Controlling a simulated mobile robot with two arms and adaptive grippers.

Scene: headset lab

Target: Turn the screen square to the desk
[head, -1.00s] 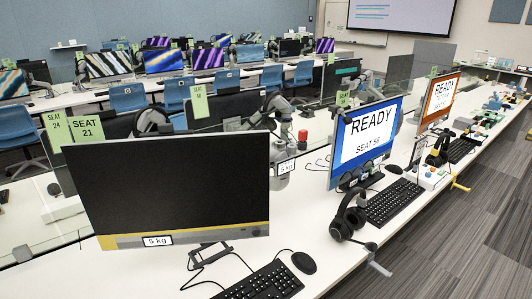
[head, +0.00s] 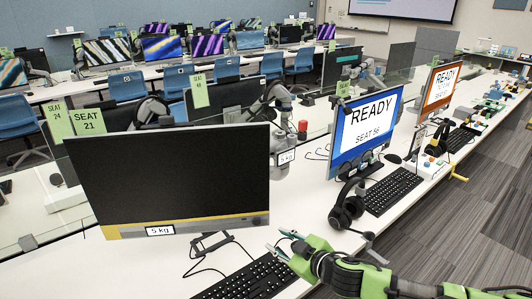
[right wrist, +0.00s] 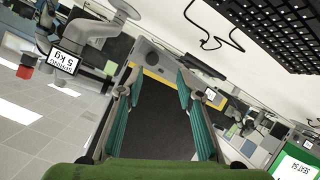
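The black screen (head: 175,175) stands on the desk (head: 290,205) at the left, blank, with a yellow and grey strip and a "5 kg" label along its bottom. Its bottom edge lies flatter in the picture than the line of the keyboard below it. My right gripper (head: 280,243) is in front of the screen's lower right corner, apart from it, fingers spread and empty. In the right wrist view the dark screen (right wrist: 158,112) shows between the teal fingers of my right gripper (right wrist: 153,88). My left gripper is not in view.
A black keyboard (head: 247,279) lies in front of the screen, partly cut off. A grey arm (head: 262,108) stands behind it. To the right are a headset (head: 347,208), another keyboard (head: 392,191) and a blue READY screen (head: 368,130). Seat cards (head: 88,121) stand behind the screen's top left.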

